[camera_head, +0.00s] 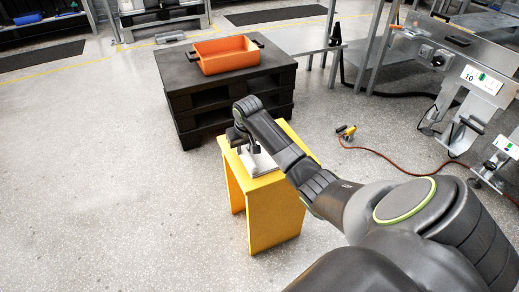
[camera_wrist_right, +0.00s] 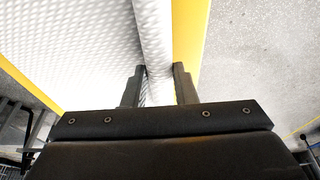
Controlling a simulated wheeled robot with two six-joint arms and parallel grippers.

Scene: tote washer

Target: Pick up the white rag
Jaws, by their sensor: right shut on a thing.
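The white rag (camera_head: 262,161) lies on top of the yellow stool (camera_head: 271,222) in the head view. In the right wrist view the rag (camera_wrist_right: 88,50) fills the left half, with a raised fold (camera_wrist_right: 154,40) running between the fingers. My right gripper (camera_head: 247,148) is down at the rag over the stool top, and its arm hides part of both. In the right wrist view the right gripper (camera_wrist_right: 159,88) is shut on the fold of the rag. My left gripper is not in view.
An orange tote (camera_head: 226,55) stands on a stack of black pallets (camera_head: 187,82) behind the stool. A yellow tool (camera_head: 346,132) with a red-brown hose lies on the floor at right. Metal machinery (camera_head: 482,75) stands at the far right. The floor left of the stool is clear.

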